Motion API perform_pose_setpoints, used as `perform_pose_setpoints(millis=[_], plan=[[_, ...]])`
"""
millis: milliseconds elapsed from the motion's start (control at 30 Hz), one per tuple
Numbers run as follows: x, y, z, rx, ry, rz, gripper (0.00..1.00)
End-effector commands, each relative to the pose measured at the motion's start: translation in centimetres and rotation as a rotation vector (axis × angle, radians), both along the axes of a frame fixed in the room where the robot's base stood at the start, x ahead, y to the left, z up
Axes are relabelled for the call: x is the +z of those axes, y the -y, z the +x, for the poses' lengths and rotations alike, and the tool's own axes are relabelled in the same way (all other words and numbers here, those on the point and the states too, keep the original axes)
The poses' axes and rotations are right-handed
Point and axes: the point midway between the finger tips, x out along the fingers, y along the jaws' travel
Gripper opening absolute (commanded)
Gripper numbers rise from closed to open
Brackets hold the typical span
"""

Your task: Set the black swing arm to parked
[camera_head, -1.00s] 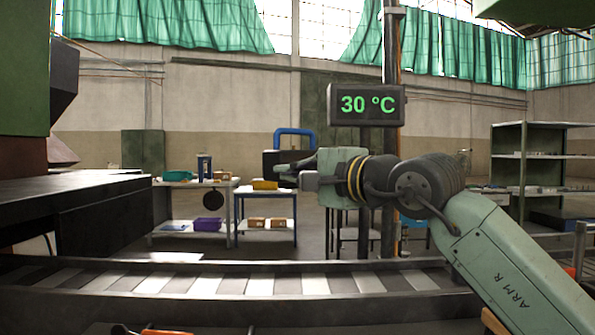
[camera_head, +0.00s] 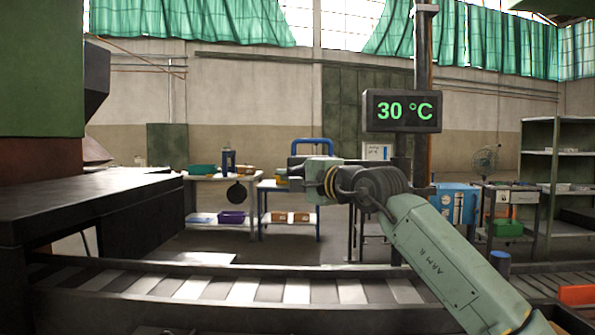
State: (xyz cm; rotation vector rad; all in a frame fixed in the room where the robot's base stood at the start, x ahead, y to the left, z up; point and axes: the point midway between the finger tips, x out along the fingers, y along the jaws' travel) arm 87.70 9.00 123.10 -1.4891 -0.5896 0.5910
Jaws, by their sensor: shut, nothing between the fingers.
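My gripper (camera_head: 292,172) is in the middle of the head view, at the end of my pale green arm. It points left and is shut and empty, held in the air above and beyond the roller conveyor. I cannot make out a black swing arm for certain in this view. A small dark piece shows at the bottom edge, too cut off to identify.
A black bench (camera_head: 75,205) stands at the left by the green furnace housing (camera_head: 40,70). The roller conveyor (camera_head: 245,291) crosses the front. Behind are a side table (camera_head: 192,195), a 30 °C display (camera_head: 402,111), a blue container (camera_head: 455,204) and grey shelving (camera_head: 553,152).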

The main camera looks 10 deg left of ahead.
Motion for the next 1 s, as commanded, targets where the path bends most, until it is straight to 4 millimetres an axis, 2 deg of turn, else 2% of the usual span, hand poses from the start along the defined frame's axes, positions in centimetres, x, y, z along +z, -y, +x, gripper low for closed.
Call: perform_pose_setpoints(millis=[200,400,800,1000], plan=[[0.1,-0.4,1.5,-0.002,0.000,0.001,0.00],[0.0,-0.4,2.0,-0.005,0.004,0.001,0.00],[-0.4,-0.3,2.2,-0.007,-0.004,-0.002,0.00],[-0.2,-0.5,1.5,-0.003,0.000,-0.001,0.00]])
